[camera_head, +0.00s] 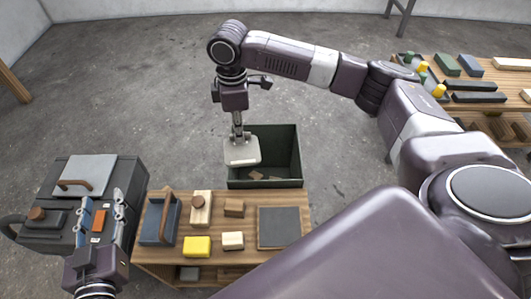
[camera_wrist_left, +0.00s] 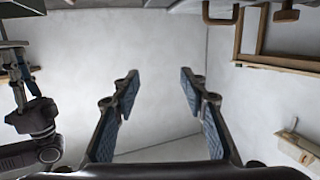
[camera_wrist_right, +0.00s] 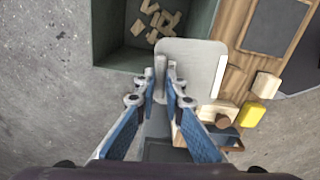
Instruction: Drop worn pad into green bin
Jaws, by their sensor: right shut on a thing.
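The worn pad (camera_head: 242,151) is a pale grey, rounded square plate. My right gripper (camera_head: 237,128) is shut on it and holds it hanging by its upper edge. The pad also shows in the right wrist view (camera_wrist_right: 203,62), past the closed fingertips (camera_wrist_right: 166,78). The green bin (camera_head: 290,150) is dark green and open-topped, standing behind the workbench.
Wooden scraps (camera_wrist_right: 157,20) lie in the bin. The workbench (camera_head: 225,260) holds a wooden-handled blue tool (camera_head: 158,222), blocks, a yellow piece (camera_head: 197,246) and a dark plate (camera_head: 279,228). A dark case (camera_head: 125,170) stands left. Another table (camera_head: 490,75) is far right. Floor left of the bin is clear.

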